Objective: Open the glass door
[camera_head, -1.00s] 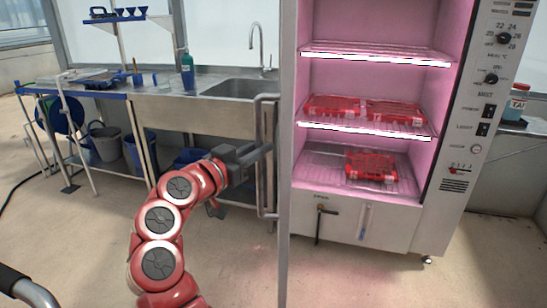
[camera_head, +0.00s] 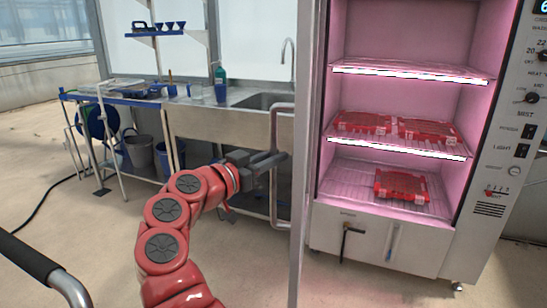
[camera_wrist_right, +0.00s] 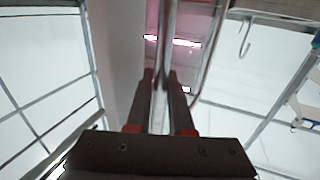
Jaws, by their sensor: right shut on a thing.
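The glass door (camera_head: 306,130) of the lit cabinet stands open and shows nearly edge-on, to the left of the cabinet opening. Its long grey bar handle (camera_head: 274,190) is on the left side of the door. My right gripper (camera_head: 275,160), at the end of the red arm, is shut on the handle. The right wrist view shows the two dark fingers (camera_wrist_right: 161,78) on either side of the upright bar (camera_wrist_right: 160,105). My left gripper is in neither view.
The cabinet (camera_head: 375,235) holds red trays (camera_head: 402,187) on pink-lit shelves. A sink bench (camera_head: 215,118) with a bottle (camera_head: 220,75) stands behind the arm. Buckets (camera_head: 138,150) are under the bench.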

